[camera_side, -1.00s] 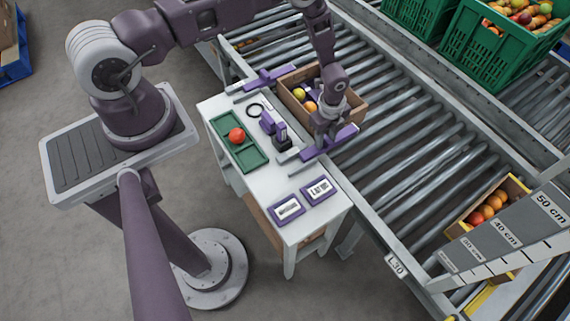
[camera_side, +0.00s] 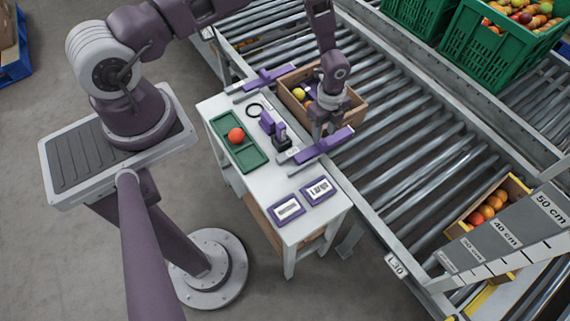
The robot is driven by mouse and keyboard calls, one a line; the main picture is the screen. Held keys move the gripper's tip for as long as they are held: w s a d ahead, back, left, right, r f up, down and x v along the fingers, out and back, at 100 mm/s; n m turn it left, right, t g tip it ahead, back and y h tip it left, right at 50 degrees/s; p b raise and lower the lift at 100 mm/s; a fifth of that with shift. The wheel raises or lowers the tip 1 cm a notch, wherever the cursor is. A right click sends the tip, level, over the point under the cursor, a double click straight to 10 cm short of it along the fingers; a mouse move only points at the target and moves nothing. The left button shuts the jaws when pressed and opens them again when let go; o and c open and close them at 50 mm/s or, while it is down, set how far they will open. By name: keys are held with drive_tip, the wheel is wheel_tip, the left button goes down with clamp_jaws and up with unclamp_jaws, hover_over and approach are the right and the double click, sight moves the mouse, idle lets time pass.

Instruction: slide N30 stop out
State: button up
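Two purple bar-shaped stops lie across the near rail of the roller conveyor. One stop (camera_side: 338,141) is at the near end of a wooden crate (camera_side: 350,112), and the other stop (camera_side: 270,78) is at its far end. I cannot read a label that tells which is N30. My gripper (camera_side: 323,137) points down at the middle of the nearer stop, and its fingers reach the bar. Whether they are closed on it is too small to tell. The crate holds some fruit and is partly hidden behind my gripper.
A white side table (camera_side: 262,187) carries a green tray (camera_side: 222,124) with a red tomato (camera_side: 236,135), a purple device (camera_side: 268,122), a black ring and two label plates. Another fruit crate (camera_side: 455,229) sits down the conveyor (camera_side: 400,165), past bare rollers.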

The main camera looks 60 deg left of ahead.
wheel_tip(320, 180, up, 6)
drive_tip(key=shift+r, duration=0.25)
